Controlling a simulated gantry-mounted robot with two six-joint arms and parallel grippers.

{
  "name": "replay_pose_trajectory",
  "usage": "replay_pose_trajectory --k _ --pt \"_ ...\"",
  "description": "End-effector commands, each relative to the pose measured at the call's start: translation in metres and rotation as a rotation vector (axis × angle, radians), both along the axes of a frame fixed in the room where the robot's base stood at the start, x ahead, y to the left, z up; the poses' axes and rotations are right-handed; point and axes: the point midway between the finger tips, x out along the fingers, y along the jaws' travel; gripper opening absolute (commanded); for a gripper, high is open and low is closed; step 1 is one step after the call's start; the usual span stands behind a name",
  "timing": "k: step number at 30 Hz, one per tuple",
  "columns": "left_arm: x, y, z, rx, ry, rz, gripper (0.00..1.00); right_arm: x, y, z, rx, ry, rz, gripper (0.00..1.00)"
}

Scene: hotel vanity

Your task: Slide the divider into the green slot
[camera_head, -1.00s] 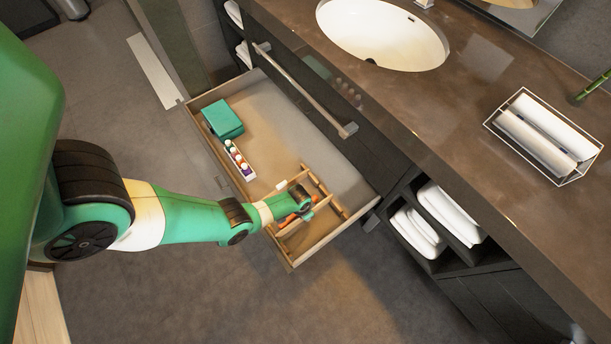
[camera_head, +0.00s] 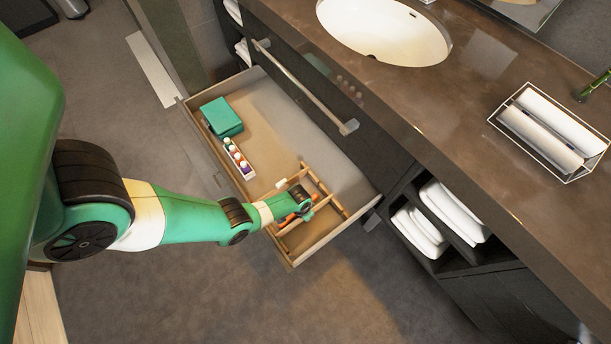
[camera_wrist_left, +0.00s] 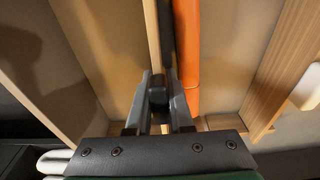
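My left gripper (camera_head: 304,205) is down in the near right part of the open drawer (camera_head: 218,165). In the left wrist view my gripper (camera_wrist_left: 159,82) has its fingers close together around the end of a thin wooden strip, which looks like the divider (camera_wrist_left: 151,30). A dark band runs along the strip's right side. In the head view the gripper and arm hide most of the divider. I cannot make out a green slot in either view.
A long orange object (camera_wrist_left: 187,45) lies just right of the fingers. Wooden rails (camera_head: 325,190) frame this drawer section. A teal box (camera_head: 222,117) and a white holder with several small bottles (camera_head: 240,161) stand farther left.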

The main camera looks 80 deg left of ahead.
Motion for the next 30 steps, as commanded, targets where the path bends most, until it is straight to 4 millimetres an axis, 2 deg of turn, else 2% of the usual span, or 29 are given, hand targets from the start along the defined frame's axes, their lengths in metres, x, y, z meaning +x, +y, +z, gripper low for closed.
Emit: replay_pose_trajectory --k 1,6,13,16,20,25,30 --pt "0.0 0.0 0.0 0.0 0.0 0.0 0.27 0.0 0.0 0.0 0.0 0.0 0.0 0.5" --pt "0.0 0.0 0.0 0.0 0.0 0.0 0.54 0.0 0.0 0.0 0.0 0.0 0.0 0.5" --pt "0.0 0.0 0.001 0.0 0.0 0.0 0.54 0.0 0.0 0.001 0.0 0.0 0.0 0.5" --pt "-0.001 0.0 0.008 0.0 0.001 0.0 0.54 0.0 0.0 0.007 0.0 0.0 0.0 0.5" --pt "-0.003 -0.001 0.031 0.0 -0.001 0.0 0.54 0.0 0.0 0.028 0.0 0.0 0.0 0.5" --pt "-0.007 -0.003 0.072 0.0 0.0 0.0 0.54 0.0 0.0 0.067 0.0 0.0 0.0 0.5" --pt "-0.011 -0.004 0.102 0.0 0.0 0.0 0.54 0.0 0.0 0.098 0.0 0.0 0.0 0.5"
